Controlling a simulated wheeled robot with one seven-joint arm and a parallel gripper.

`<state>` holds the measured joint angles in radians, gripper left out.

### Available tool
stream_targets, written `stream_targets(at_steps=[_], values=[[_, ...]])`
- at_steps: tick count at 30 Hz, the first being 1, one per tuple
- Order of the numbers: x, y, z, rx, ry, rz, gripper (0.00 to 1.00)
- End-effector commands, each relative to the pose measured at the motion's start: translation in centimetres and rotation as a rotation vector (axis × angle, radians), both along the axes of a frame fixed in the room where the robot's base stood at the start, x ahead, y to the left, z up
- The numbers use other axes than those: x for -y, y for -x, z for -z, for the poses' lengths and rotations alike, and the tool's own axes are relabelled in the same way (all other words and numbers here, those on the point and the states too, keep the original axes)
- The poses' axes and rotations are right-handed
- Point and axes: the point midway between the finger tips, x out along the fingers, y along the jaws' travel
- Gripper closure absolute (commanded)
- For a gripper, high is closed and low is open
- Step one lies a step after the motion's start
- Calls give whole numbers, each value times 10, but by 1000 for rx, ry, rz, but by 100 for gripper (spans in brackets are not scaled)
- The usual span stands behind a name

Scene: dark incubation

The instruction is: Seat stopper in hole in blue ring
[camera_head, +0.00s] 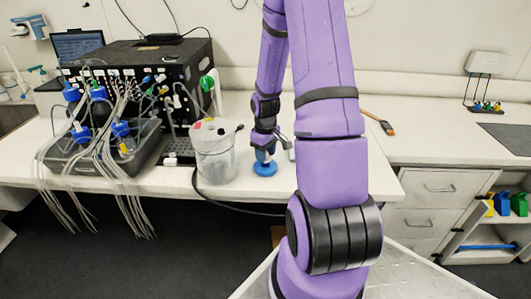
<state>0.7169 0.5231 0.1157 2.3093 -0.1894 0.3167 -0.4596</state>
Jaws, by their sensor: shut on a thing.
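A blue ring (265,170) lies on the white bench, near its front edge. My gripper (263,147) points down right above the ring. It is shut on a small pale, bluish piece, which looks like the stopper (263,156). The stopper is upright over the middle of the ring. From this view I cannot tell whether it is in the hole or just above it. The hole itself is hidden by the stopper and the ring's rim.
A white-lidded container (215,155) stands close left of the ring. Further left are a black instrument (150,75) and a tray (75,160) of blue-capped bottles with hanging tubes. Bench at right is mostly clear.

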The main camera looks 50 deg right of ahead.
Motion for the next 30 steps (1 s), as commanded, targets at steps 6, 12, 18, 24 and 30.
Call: stream_targets(at_steps=[6,12,18,24,30], values=[[0,0,0,0,0,0,80],[0,0,0,0,0,0,80],[0,0,3,0,0,0,80],[0,0,7,-1,0,0,80],[0,0,11,-1,0,0,80]])
